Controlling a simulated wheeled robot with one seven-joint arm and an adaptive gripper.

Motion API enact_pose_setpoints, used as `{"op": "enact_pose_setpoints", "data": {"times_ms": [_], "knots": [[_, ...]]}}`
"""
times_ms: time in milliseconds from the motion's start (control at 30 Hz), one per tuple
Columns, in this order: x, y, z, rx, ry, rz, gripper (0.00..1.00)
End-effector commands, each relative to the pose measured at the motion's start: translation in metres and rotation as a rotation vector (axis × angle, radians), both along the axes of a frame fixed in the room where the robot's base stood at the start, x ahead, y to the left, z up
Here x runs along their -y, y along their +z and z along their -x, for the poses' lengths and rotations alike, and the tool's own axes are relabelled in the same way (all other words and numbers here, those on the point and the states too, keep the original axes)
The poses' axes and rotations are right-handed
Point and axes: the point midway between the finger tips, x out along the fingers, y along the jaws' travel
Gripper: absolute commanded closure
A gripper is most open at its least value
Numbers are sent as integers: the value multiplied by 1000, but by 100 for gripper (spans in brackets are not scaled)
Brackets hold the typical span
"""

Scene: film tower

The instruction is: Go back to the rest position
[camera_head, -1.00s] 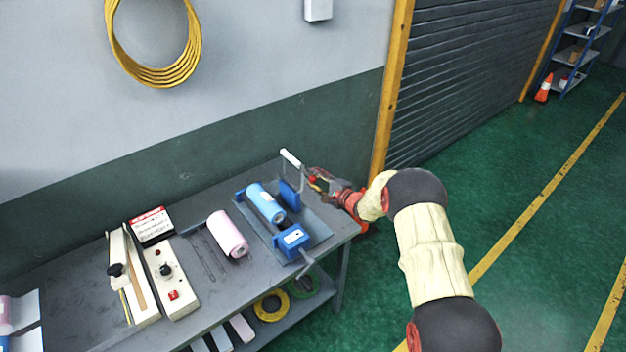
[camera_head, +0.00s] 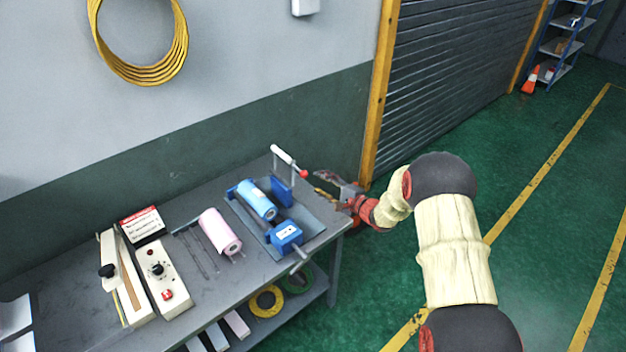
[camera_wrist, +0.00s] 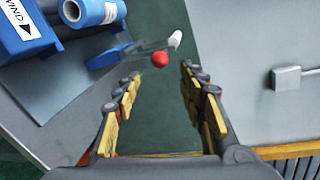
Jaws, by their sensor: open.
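My gripper (camera_head: 330,186) is open and empty at the right end of the grey workbench (camera_head: 120,246). It also shows in the wrist view (camera_wrist: 166,92), its two fingers spread with nothing between them. Just beyond its tips is a lever with a white grip (camera_head: 283,155) and a red ball end (camera_head: 303,173). The red ball (camera_wrist: 160,59) also shows in the wrist view, apart from the fingers. The lever belongs to a blue machine (camera_head: 284,237) holding a blue film roll (camera_head: 257,199).
A pink roll (camera_head: 220,232) lies left of the machine. A control box (camera_head: 158,270) and a sealer (camera_head: 118,278) stand farther left. Yellow and green tape rolls (camera_head: 266,301) sit on the lower shelf. An orange post (camera_head: 380,90) stands behind my arm.

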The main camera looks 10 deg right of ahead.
Motion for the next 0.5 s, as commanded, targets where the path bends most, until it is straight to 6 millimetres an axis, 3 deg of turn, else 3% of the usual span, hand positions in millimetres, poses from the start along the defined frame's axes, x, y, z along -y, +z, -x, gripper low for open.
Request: {"op": "enact_pose_setpoints", "data": {"times_ms": [200,500], "knots": [[10,3,14,0,0,0,58],[11,3,15,-1,1,0,58]]}}
